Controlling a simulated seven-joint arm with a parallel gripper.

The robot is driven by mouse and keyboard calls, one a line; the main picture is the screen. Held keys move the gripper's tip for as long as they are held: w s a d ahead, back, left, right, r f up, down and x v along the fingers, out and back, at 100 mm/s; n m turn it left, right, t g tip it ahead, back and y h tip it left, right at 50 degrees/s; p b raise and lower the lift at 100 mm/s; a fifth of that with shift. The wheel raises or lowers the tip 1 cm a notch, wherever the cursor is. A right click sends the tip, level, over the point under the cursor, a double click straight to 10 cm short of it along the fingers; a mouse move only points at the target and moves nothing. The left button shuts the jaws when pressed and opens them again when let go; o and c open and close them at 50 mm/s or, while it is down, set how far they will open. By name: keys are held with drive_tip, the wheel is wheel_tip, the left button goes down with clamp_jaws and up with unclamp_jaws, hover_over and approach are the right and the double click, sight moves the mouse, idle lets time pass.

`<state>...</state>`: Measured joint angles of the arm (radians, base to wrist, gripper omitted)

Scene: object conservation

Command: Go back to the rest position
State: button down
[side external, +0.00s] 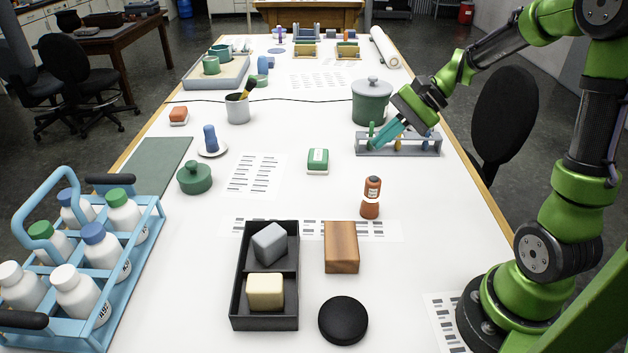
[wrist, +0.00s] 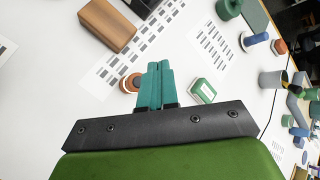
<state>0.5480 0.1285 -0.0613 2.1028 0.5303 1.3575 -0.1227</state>
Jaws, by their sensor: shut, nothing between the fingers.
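My gripper (side external: 375,142) is at the right side of the table in the side external view, at the left part of a grey rack (side external: 425,147) that holds small coloured pieces. Its teal fingers point down and left. In the wrist view the two teal fingers (wrist: 154,84) lie side by side, shut, with nothing seen between them. From the side I cannot tell whether the fingers touch the rack or hang in front of it.
A lidded green pot (side external: 371,105) stands just behind my gripper. An orange-brown bottle (side external: 371,197) and a green-and-white block (side external: 317,161) stand nearby. A wooden block (side external: 341,247), a black two-part tray (side external: 237,290) and a black disc (side external: 343,320) lie in front. A blue bottle carrier (side external: 125,290) stands left.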

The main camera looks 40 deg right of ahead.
drive_tip(key=s+a+r+n+t+h, duration=0.2)
drive_tip(key=s+a+r+n+h, duration=0.3)
drive_tip(key=s+a+n, duration=0.5)
drive_tip(key=shift+s+r+n+h, duration=0.4)
drive_tip(key=shift+s+r+n, duration=0.3)
drive_tip(key=shift+n, duration=0.1)
